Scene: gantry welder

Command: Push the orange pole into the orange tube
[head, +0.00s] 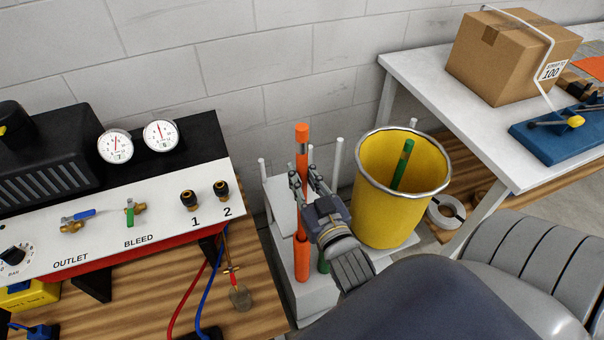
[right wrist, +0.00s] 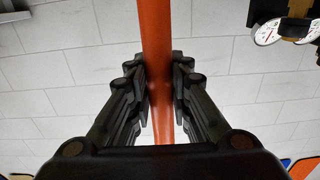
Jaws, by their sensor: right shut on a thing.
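The orange pole (head: 302,138) stands upright in the head view, left of the yellow bin. My right gripper (head: 304,178) is shut on it partway up, with one finger on each side. The pole's lower part runs down to the mouth of the wider orange tube (head: 302,262); it appears lined up with the tube, but I cannot tell how deep it sits. In the right wrist view the orange pole (right wrist: 157,28) passes between the two black fingers of the right gripper (right wrist: 160,82). My left gripper is not in view.
A yellow bin (head: 374,205) holding a green pole (head: 403,160) stands right of the gripper. Grey posts (head: 337,160) rise from the rack near the wall. A gauge panel (head: 150,215) on a wooden bench is at left; a white table (head: 440,95) with a cardboard box (head: 500,60) is at right.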

